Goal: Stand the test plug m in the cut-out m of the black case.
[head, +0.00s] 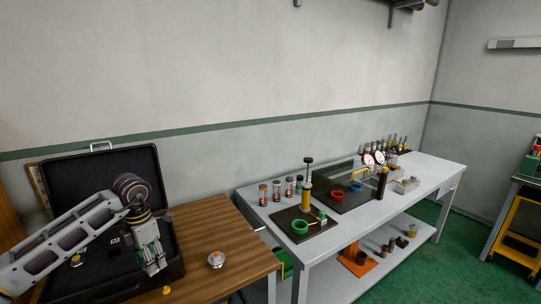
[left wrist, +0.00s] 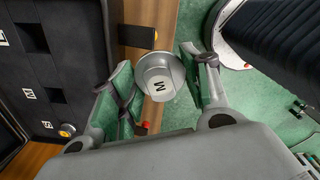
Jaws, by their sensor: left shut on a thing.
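My left gripper (head: 154,264) is over the right part of the open black case (head: 176,240). In the left wrist view it is shut on test plug m (left wrist: 157,84), a round grey plug whose top bears a dark M. The plug is between the two green-padded fingers. The plug's lower end is hidden. The case's dark insert (left wrist: 18,70) lies to the left in that view, with white-labelled places; the plug is apart from it. My right gripper is not in view.
A small plug (head: 77,260) sits in the case's left part. A grey round piece with an orange spot (head: 216,259) stands on the wooden table (head: 235,244), right of the case. A grey bench (head: 330,246) with gauges and fittings stands further right. Wood around the round piece is clear.

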